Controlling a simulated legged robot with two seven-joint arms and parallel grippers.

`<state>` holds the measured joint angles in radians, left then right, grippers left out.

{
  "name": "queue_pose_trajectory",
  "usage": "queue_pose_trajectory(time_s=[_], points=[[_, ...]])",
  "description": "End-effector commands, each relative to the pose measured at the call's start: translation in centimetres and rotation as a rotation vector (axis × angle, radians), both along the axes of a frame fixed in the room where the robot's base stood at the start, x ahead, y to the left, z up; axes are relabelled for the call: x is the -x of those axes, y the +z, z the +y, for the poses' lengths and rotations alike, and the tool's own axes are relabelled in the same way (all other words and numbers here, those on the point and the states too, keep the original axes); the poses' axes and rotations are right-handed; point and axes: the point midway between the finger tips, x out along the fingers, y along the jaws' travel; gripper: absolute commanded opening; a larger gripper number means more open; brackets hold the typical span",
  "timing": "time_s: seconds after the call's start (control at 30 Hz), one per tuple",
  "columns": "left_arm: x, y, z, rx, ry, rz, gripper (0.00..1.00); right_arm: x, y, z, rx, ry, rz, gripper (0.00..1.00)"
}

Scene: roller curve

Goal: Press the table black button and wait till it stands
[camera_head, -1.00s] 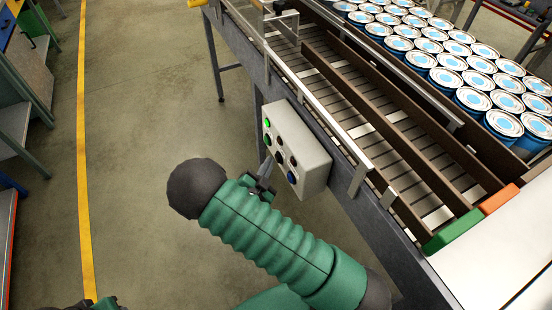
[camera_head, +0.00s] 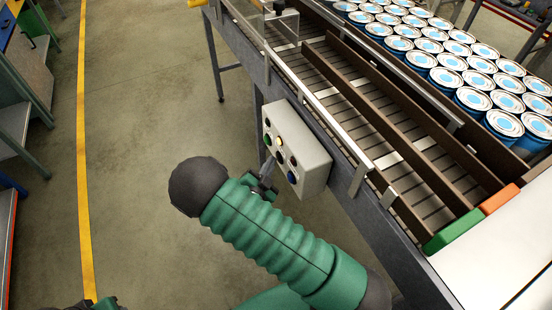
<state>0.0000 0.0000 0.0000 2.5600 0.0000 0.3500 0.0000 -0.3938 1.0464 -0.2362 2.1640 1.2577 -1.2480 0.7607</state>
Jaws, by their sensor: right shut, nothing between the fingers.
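The grey control box (camera_head: 312,165) is fixed to the side of the conveyor table.
The roller conveyor (camera_head: 360,120) runs diagonally beside rows of blue cans (camera_head: 435,45). Green (camera_head: 453,231) and orange (camera_head: 500,198) blocks sit at its near end. A shelf unit (camera_head: 15,125) stands far left. The floor left of the table is clear.

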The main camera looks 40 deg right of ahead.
Motion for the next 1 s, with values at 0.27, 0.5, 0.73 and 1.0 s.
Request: queue_pose_trajectory(time_s=[0.27, 0.5, 0.73, 1.0], points=[[0.0, -0.2, 0.0, 0.000, 0.000, 0.000, 0.36, -0.3, 0.0, 1.4, 0.001, 0.000, -0.002, 0.00], [0.0, -0.1, 0.0, 0.000, 0.000, 0.000, 0.36, -0.4, 0.0, 1.6, 0.001, -0.001, 0.000, 0.00], [0.0, -0.3, 0.0, 0.000, 0.000, 0.000, 0.36, -0.7, -0.1, 2.6, -0.001, 0.003, -0.001, 0.00], [0.0, -0.5, 0.0, 0.000, 0.000, 0.000, 0.36, -1.3, -0.1, 5.2, 0.000, 0.002, -0.001, 0.00]])
